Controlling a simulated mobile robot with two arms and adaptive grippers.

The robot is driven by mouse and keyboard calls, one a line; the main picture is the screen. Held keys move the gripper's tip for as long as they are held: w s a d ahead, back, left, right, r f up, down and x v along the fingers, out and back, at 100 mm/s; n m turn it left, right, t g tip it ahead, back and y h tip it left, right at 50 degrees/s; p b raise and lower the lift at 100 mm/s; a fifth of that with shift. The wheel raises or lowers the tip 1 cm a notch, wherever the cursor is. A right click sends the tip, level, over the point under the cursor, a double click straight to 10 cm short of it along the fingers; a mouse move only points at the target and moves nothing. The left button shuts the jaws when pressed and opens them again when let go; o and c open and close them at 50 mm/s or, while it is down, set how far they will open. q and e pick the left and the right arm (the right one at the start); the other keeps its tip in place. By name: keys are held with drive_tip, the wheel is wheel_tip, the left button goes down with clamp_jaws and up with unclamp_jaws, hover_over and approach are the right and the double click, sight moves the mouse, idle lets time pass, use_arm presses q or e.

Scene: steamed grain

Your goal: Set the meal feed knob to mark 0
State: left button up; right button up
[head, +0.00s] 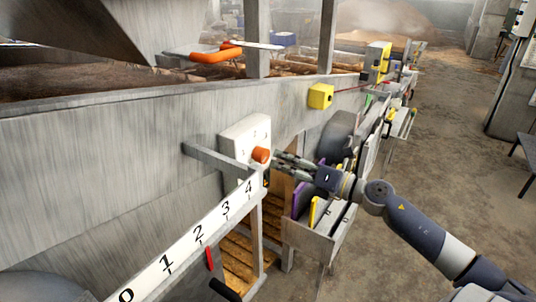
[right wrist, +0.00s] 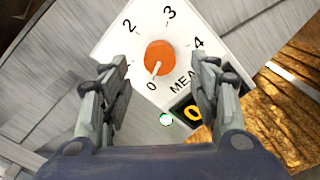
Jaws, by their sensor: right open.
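The meal feed knob is a round orange knob (right wrist: 159,57) on a white dial plate (right wrist: 118,45) marked 0 to 4. Its white pointer line points at the 0 mark in the right wrist view. In the head view the knob (head: 261,155) sits on the white box on the grey machine wall. My right gripper (head: 277,163) is just to the right of the knob there. In the right wrist view my right gripper (right wrist: 156,70) is open, with one finger on each side of the knob and gaps between. My left gripper is not in view.
A white numbered scale bar (head: 182,250) with a red pointer (head: 209,258) juts out below the dial. A yellow box (head: 320,96) is on the wall; open floor (head: 450,140) lies to the right.

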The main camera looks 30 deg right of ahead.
sight(266, 156)
drive_tip(key=p+x, duration=0.1)
drive_tip(key=x, duration=0.3)
drive_tip(key=shift+w+r, duration=0.1)
drive_tip(key=shift+r, duration=0.05)
drive_tip(key=shift+w+a+p, duration=0.3)
drive_tip(key=shift+w+p, duration=0.05)
drive_tip(key=shift+w, duration=0.3)
drive_tip(key=c, duration=1.1)
drive_tip(key=shift+o, duration=0.2)
